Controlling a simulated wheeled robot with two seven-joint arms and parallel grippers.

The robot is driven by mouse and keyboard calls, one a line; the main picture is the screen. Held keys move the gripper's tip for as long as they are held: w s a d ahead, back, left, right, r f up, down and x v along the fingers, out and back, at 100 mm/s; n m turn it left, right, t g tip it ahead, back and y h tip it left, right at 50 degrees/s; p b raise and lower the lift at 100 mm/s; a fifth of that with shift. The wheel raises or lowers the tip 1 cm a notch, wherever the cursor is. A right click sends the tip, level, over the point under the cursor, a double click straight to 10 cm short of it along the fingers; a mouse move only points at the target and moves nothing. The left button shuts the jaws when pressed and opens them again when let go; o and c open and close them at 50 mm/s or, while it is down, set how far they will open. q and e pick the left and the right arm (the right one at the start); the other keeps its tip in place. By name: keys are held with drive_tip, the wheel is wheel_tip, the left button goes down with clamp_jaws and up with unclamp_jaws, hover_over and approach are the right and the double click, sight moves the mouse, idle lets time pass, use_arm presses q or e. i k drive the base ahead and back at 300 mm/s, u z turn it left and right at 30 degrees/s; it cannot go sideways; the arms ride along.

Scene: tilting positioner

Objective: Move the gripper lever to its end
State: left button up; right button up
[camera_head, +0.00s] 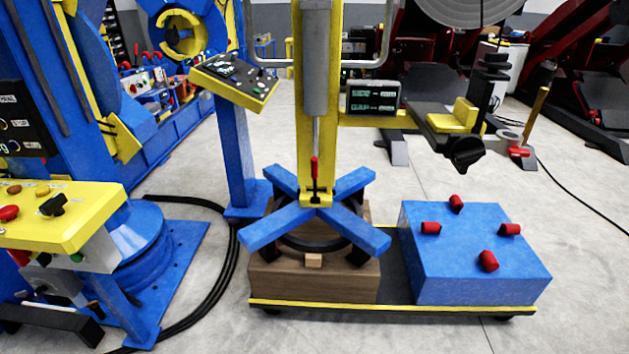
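A small lever with a red grip (315,168) stands upright at the foot of the yellow column (326,130), above the blue cross-shaped arms (263,229). I cannot tell for sure whether this is the gripper lever or at which end of its travel it is. Neither of my grippers shows in this view.
A yellow control panel (70,215) stands at the left and a tilted yellow panel (235,80) on a blue post. A blue box (475,262) with red pegs sits on the cart at right. Black cables (222,270) lie on the floor.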

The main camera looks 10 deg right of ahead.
sight(313, 160)
drive_tip(key=u, duration=0.35)
drive_tip(key=i, duration=0.65)
drive_tip(key=u, duration=0.55)
